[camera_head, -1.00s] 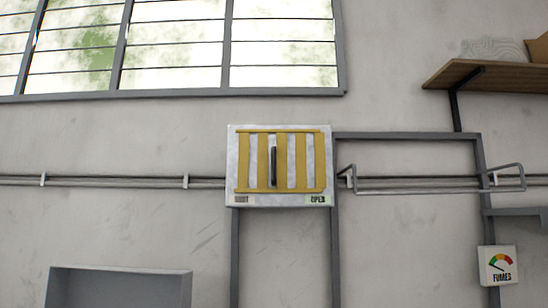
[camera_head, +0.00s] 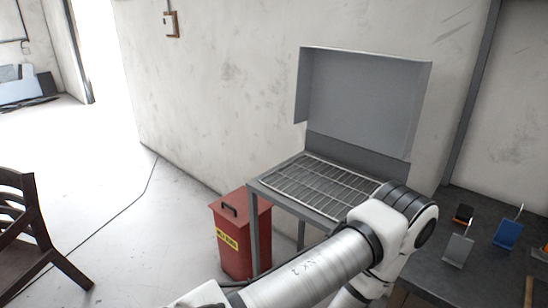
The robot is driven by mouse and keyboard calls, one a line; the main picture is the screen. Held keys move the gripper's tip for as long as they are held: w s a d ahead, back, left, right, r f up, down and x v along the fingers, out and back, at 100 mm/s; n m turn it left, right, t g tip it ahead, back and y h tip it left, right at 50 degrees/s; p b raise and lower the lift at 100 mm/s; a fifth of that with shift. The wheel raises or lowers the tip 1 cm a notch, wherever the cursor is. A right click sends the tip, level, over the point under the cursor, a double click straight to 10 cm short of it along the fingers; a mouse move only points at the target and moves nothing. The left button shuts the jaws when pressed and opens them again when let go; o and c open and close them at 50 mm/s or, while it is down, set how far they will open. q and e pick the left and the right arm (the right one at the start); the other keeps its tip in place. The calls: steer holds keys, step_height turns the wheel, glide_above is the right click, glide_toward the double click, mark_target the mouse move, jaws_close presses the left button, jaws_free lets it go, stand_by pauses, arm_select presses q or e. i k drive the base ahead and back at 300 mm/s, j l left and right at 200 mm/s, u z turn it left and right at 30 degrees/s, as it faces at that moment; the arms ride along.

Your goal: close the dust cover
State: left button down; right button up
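Nothing in the current view can be surely told as the dust cover. A grey metal hood panel (camera_head: 365,100) with folded sides stands upright behind a metal bench. The bench has a wire grate (camera_head: 318,185) on top, and I see nothing lying on it. One of my arms comes in from the bottom and hides the bench's front right corner. Neither of my grippers shows.
A red bin (camera_head: 240,238) with a black handle and yellow label stands left of the bench. A dark table (camera_head: 480,225) at the right holds small stands. A dark wooden chair (camera_head: 35,235) is at the left. Open floor lies between chair and bin.

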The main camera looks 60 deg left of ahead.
mark_target(369, 100)
steer(key=u, duration=1.55)
steer(key=i+j, duration=0.15)
steer(key=j, duration=0.15)
